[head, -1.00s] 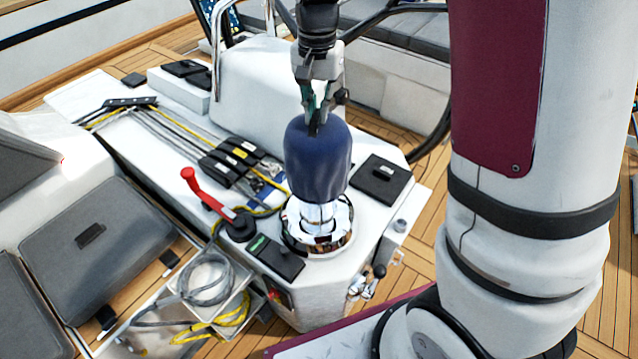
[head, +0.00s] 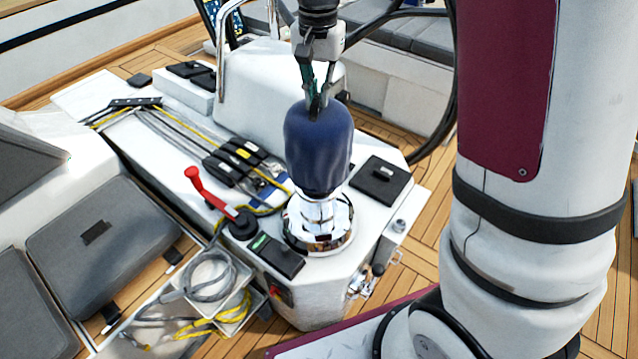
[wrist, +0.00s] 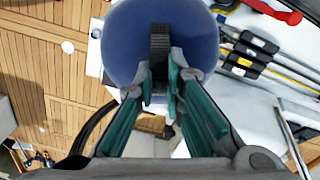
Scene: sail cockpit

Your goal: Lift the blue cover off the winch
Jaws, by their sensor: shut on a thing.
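The blue cover (head: 318,150) hangs upright from my gripper (head: 317,108) in the head view. My gripper is shut on the dark strap at the cover's top. The cover is over the chrome winch (head: 318,228); the winch's drum and wide base show below its lower edge, and the winch's top is hidden inside or behind it. In the wrist view the cover (wrist: 120,45) fills the upper middle, and the strap (wrist: 159,55) sits between the green fingers of my gripper (wrist: 160,85).
A red-handled winch crank (head: 208,195) stands left of the winch. Black rope clutches (head: 240,160) with several lines lie behind it. A black hatch (head: 381,182) is at the right. The steering wheel (head: 445,110) stands behind.

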